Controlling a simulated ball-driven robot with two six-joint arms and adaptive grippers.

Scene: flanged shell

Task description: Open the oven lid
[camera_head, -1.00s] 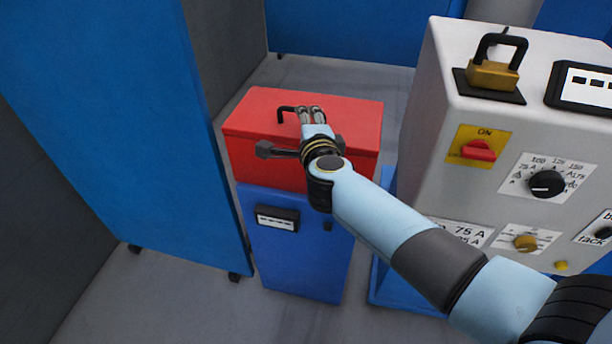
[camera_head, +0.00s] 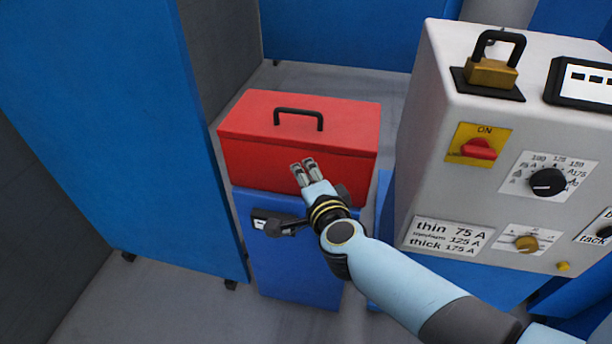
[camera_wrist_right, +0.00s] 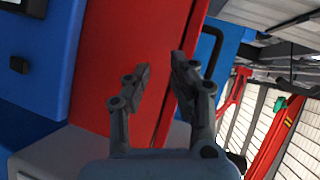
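The oven is a blue box (camera_head: 300,265) with a red lid (camera_head: 350,115) on top, which looks closed. A black handle (camera_head: 299,113) stands on top of the lid. My right gripper (camera_head: 303,166) is in front of the lid's red front face, below the handle, and is not on the handle. In the right wrist view its two fingers (camera_wrist_right: 162,72) stand apart with nothing between them, and the red lid (camera_wrist_right: 110,50) lies beyond. The black handle (camera_wrist_right: 214,42) shows there to the right of the fingers. My left gripper is not in view.
A grey welding machine (camera_head: 420,150) with knobs and a padlock (camera_head: 492,72) stands close on the right. A tall blue panel (camera_head: 110,120) stands on the left. Another blue panel (camera_head: 340,30) is behind. Grey floor shows at the front left.

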